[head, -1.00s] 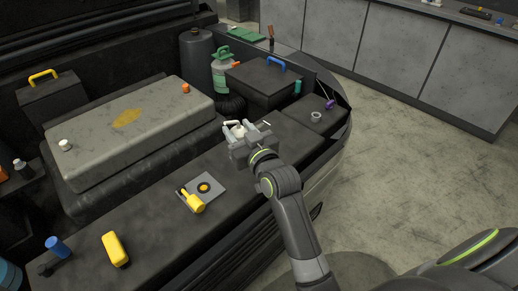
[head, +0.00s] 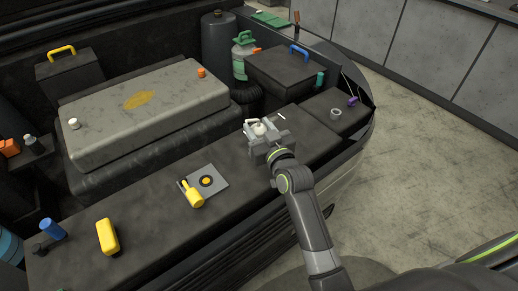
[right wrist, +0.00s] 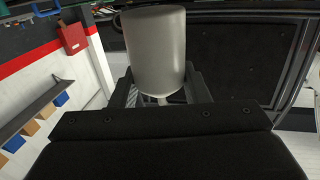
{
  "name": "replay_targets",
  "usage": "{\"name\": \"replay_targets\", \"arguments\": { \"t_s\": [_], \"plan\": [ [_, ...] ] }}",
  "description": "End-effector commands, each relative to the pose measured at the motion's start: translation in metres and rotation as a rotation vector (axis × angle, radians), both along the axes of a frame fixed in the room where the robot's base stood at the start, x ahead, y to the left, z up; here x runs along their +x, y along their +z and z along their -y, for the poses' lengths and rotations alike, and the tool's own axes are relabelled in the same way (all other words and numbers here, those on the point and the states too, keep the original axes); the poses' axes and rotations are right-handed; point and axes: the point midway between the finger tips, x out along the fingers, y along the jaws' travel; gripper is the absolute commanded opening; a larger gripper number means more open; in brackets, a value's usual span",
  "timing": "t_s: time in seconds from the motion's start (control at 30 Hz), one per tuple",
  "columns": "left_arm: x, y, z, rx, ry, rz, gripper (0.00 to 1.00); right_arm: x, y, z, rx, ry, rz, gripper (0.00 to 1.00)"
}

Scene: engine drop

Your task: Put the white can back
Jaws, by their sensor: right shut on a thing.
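My right gripper (head: 258,128) is over the dark bench ledge (head: 140,225), right of the middle in the head view. It is shut on the white can (head: 259,129), of which only a small pale part shows there, between the fingers. I cannot tell whether the can touches the ledge. My left gripper is not in view.
A grey plate with a yellow-handled tool (head: 194,196) lies on the ledge, left of my right gripper. A yellow block (head: 107,237) lies farther left. A large grey cover (head: 145,110) and a black box with a blue handle (head: 290,75) stand behind. A grey ring (head: 335,114) lies to the right.

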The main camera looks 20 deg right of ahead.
Motion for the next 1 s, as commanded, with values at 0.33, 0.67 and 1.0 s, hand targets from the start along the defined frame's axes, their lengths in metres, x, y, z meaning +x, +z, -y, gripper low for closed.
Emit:
{"name": "replay_targets", "arguments": {
  "t_s": [0.33, 0.67, 1.0],
  "plan": [
    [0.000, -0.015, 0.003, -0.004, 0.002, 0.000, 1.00, 0.000, -0.048, 0.000, 0.000, -0.001, 0.000, 0.16],
    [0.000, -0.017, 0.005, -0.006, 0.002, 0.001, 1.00, 0.000, -0.058, 0.000, -0.001, -0.001, 0.003, 0.16],
    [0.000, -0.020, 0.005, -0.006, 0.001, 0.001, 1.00, 0.000, -0.062, 0.000, -0.001, -0.001, 0.001, 0.56]
  ]
}}
